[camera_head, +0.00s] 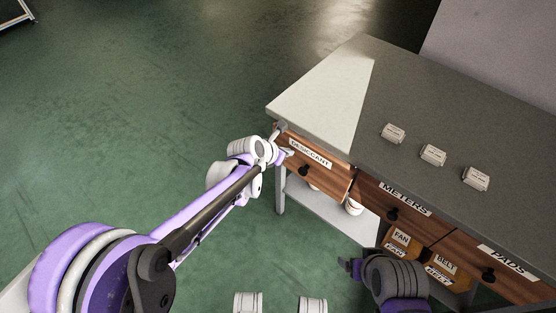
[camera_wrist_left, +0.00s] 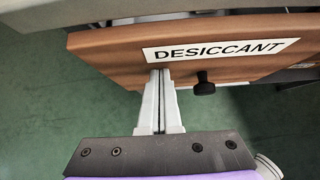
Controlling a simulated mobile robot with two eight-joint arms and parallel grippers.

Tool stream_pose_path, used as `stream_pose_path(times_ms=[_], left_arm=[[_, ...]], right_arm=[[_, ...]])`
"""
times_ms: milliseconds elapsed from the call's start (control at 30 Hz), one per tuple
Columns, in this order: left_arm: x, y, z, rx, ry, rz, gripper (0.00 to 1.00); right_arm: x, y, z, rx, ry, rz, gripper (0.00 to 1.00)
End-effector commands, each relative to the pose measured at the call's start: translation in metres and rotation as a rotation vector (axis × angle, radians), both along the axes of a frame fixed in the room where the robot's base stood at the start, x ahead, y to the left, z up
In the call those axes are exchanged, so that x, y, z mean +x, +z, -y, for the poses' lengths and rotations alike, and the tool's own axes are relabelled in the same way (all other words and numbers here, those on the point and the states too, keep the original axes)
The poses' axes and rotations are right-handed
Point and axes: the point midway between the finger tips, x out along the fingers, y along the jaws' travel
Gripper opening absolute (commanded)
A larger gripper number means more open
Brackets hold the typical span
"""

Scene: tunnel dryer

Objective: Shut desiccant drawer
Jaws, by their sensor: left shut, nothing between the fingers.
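The desiccant drawer (camera_head: 322,178) has a brown wooden front with a white DESICCANT label and a dark round knob. It is at the left end of the grey-topped bench (camera_head: 430,105). In the left wrist view its front (camera_wrist_left: 115,50) spans the upper part. My left gripper (camera_head: 280,132) is at the left end of this front. In the left wrist view its closed, empty fingers (camera_wrist_left: 160,74) reach the front just below the label, left of the knob (camera_wrist_left: 204,84). Contact and any small remaining gap behind the front are hard to tell. My right gripper (camera_head: 352,266) is low, its fingers unclear.
The METERS drawer (camera_head: 370,193) and PADS drawer (camera_head: 470,257) are to the right. FAN (camera_head: 400,240) and BELT (camera_head: 445,265) bins sit below. Three small pale boxes, including one (camera_head: 433,154), stand on the bench. The green floor (camera_head: 120,130) at left is clear.

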Motion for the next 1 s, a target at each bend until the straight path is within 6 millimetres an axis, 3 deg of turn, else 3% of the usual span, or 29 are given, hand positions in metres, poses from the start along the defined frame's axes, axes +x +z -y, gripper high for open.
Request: stream_pose_path(times_ms=[333,1000], left_arm=[[0.032,0.0,0.023,-0.001,0.001,0.0,0.0],[0.036,0.002,0.023,-0.004,0.002,0.004,0.0]], right_arm=[[0.0,0.0,0.0,0.0,0.0,0.0,0.81],[0.0,0.0,0.0,0.0,0.0,0.0,0.81]])
